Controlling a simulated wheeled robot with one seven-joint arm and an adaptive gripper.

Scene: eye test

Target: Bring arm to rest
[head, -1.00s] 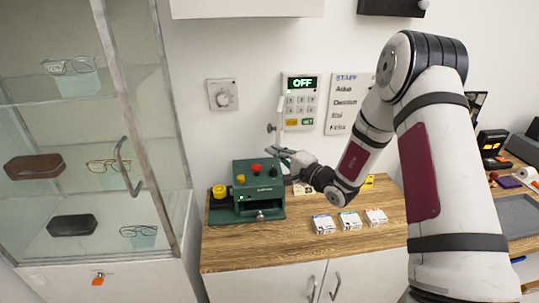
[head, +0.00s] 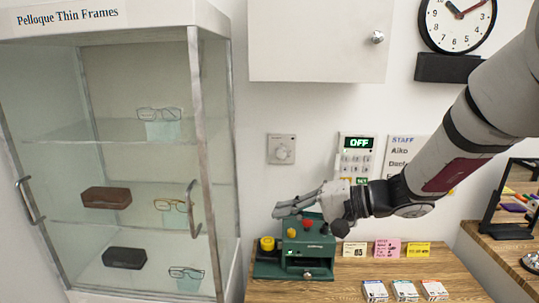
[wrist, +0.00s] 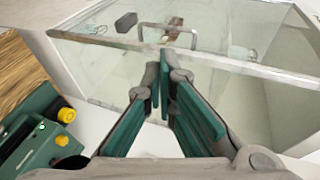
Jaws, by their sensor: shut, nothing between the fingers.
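My arm (head: 470,140) reaches in from the right in the head view. My gripper (head: 280,212) is shut and empty, pointing left, and appears over the top of the green device (head: 295,258). In the wrist view the green-padded fingers of my gripper (wrist: 168,62) come together at the tips, pointing towards the glass cabinet. The green device, with its yellow knob (wrist: 66,115), shows at the lower left there.
The glass display cabinet (head: 212,150) with glasses and cases stands left of my fingertips. The wooden counter (head: 345,285) holds several small boxes and cards. A white wall cabinet (head: 315,40) hangs above. A keypad (head: 357,155) reading OFF is on the wall.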

